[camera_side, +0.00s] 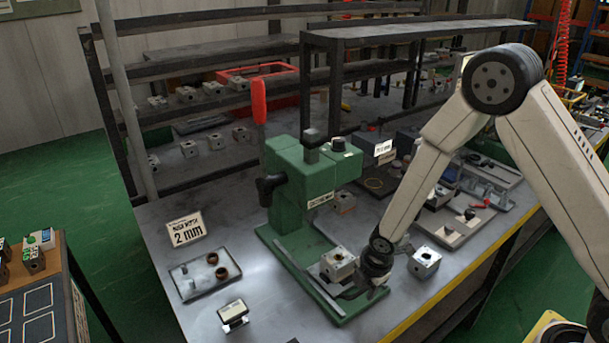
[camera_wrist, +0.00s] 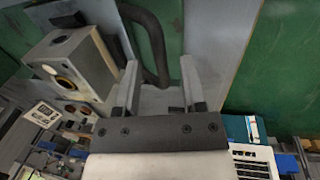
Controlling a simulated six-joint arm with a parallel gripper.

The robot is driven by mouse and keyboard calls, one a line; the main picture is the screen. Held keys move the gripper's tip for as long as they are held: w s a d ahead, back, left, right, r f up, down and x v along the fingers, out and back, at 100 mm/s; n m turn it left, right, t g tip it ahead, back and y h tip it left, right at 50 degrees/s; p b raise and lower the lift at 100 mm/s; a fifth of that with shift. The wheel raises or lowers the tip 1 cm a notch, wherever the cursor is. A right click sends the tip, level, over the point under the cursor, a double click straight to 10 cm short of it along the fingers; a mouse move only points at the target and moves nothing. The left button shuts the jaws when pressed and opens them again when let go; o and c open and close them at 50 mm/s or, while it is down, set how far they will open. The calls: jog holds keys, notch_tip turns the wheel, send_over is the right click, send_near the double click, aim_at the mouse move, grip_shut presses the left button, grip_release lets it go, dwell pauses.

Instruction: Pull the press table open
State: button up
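The green press (camera_side: 300,185) stands on the bench with a red-handled lever. Its grey press table (camera_side: 318,270) lies low at the front and carries a metal valve block (camera_side: 343,263). The block also shows at left in the wrist view (camera_wrist: 82,62). My gripper (camera_side: 366,284) is low beside the block, at the front of the table. In the wrist view my gripper (camera_wrist: 158,66) has its two fingers apart. A dark curved handle (camera_wrist: 150,38) runs into the gap between them. I cannot tell whether either finger touches it.
A second block (camera_side: 424,262) stands on the bench to the right. A tray with small parts (camera_side: 205,273), a "2 mm" sign (camera_side: 187,229) and a small card stand (camera_side: 233,314) are to the left. The yellow bench edge (camera_side: 430,305) is close in front.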

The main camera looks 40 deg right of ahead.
jog(key=shift+r, duration=0.1)
notch_tip(320, 180, up, 7)
jog(key=s, duration=0.1)
jog(key=shift+s+r, duration=0.2)
jog(key=shift+s, duration=0.05)
dwell(0.6)
dwell(0.4)
